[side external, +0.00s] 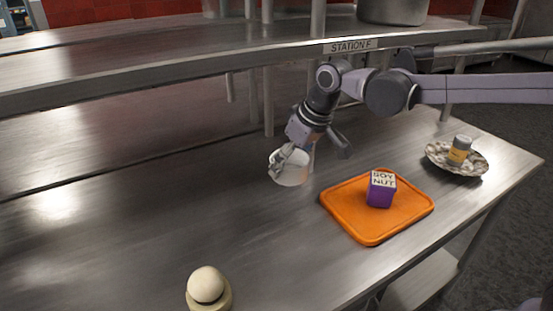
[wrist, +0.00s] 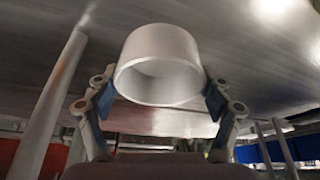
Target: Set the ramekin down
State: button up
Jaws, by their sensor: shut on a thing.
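The white ramekin (side external: 291,172) is in my gripper (side external: 286,157), over the steel table left of the orange tray. In the wrist view the ramekin (wrist: 160,50) sits between the two fingers of my gripper (wrist: 160,97), which are shut on its sides. Its open mouth faces the wrist camera and its inside looks empty. In the side view a finger covers part of its rim. I cannot tell for sure whether its base touches the table.
An orange tray (side external: 345,225) holds a purple box (side external: 380,194) labelled "SOY NUT". A patterned plate (side external: 437,158) with a small jar (side external: 460,149) is at the right. A cream round-topped object (side external: 206,286) stands at the front. A raised shelf (side external: 200,75) runs behind. The table's left is clear.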

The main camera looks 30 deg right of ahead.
jog(key=shift+n, duration=0.5)
jog(key=a, duration=0.2)
jog(key=s+a, duration=0.1)
jog(key=a, duration=0.1)
jog(key=shift+s, duration=0.2)
jog(key=a+f, duration=0.2)
jog(key=a, duration=0.1)
jog(key=a+f, duration=0.2)
jog(key=a, duration=0.2)
jog(key=a+f, duration=0.2)
jog(key=a, duration=0.2)
jog(key=shift+s+f, duration=0.1)
jog(key=shift+f, duration=2.3)
jog(key=shift+f, duration=0.1)
jog(key=o, duration=1.3)
